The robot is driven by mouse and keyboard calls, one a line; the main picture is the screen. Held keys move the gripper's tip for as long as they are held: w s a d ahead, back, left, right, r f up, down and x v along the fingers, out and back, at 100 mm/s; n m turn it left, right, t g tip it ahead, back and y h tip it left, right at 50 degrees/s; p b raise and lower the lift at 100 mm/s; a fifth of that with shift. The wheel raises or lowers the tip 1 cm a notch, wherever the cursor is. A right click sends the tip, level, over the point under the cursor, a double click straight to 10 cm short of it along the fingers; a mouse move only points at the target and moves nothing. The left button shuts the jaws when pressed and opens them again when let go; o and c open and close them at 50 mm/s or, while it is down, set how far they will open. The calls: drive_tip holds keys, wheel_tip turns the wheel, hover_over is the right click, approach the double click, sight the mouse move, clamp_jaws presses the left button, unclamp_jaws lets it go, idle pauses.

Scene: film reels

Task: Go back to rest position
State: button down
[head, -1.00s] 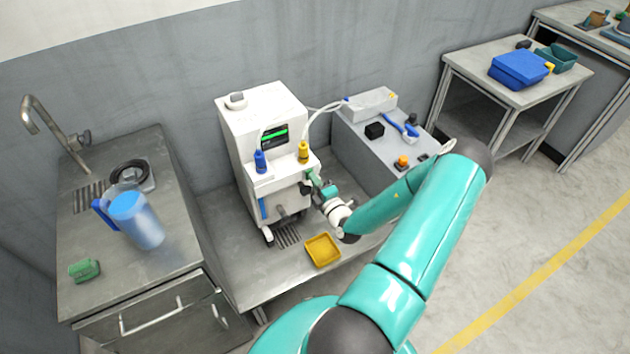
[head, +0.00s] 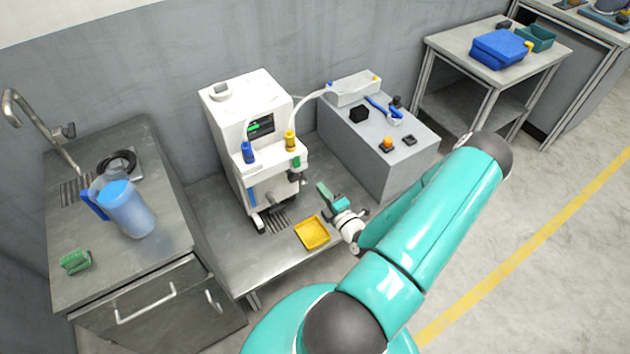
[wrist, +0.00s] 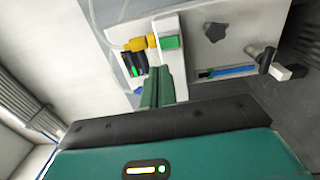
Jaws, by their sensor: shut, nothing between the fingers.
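My gripper (head: 323,190) is at the end of my teal arm, in front and to the right of the white machine (head: 240,95) in the head view. Its green fingers are shut together with nothing between them, and they stand apart from the machine. In the wrist view the shut fingers (wrist: 158,85) point toward the machine's front (wrist: 225,45). The machine carries a blue bottle-like part (head: 249,152) and a yellow one (head: 291,141), with a small green piece just under the yellow one.
A yellow tray (head: 312,246) lies on the metal bench below my gripper. A grey block (head: 400,165) with small tools stands to the right. A blue jug (head: 128,208) and a green sponge-like item (head: 76,262) are on the left counter. The floor at right is clear.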

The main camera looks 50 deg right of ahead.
drive_tip(key=shift+s+a, duration=0.15)
drive_tip(key=shift+s, duration=0.35)
